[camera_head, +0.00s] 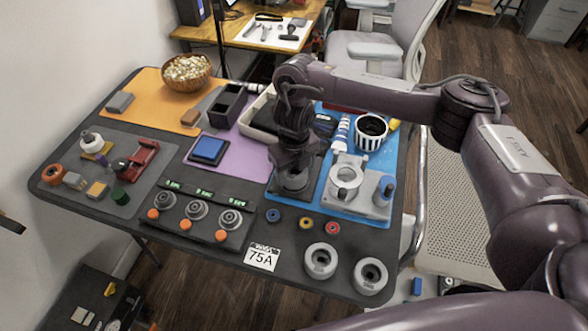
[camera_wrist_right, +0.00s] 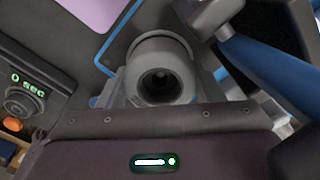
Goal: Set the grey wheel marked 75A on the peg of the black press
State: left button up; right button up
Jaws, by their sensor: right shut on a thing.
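My right gripper (camera_head: 292,165) points down over the right half of the table, shut on a grey wheel (camera_wrist_right: 158,72). The wrist view shows the wheel's round rim and dark centre hole. Under it is the black press (camera_head: 275,187), a dark base, mostly covered by the gripper. I cannot tell whether the peg is inside the hole or whether the wheel touches the base. The mark on the held wheel is not readable. A white card reading 75A (camera_head: 262,257) lies at the front edge. A dark tip at the left edge seems to be my left gripper (camera_head: 12,224); its jaws are hidden.
Two grey wheels (camera_head: 320,261) (camera_head: 370,276) sit at the front right. A timer panel with orange knobs (camera_head: 187,213) is left. A striped cup (camera_head: 370,131) stands behind.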

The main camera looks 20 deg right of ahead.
jog(key=shift+f, duration=0.15)
dwell(0.7)
jog(key=o, duration=1.5)
jog(key=shift+c, duration=0.2)
jog(key=shift+w+d+r+p, duration=0.1)
jog(key=shift+d+r+p, duration=0.1)
jog(key=shift+r+p, duration=1.25)
jog(key=r+p, duration=0.2)
jog(key=r, duration=0.1)
jog(key=shift+a+r, duration=0.2)
jog(key=shift+r, duration=0.05)
jog(key=shift+w+a+r+p, duration=0.1)
jog(key=shift+a+r+p, duration=0.05)
jog(key=shift+r+p, duration=0.5)
jog(key=shift+f, duration=0.15)
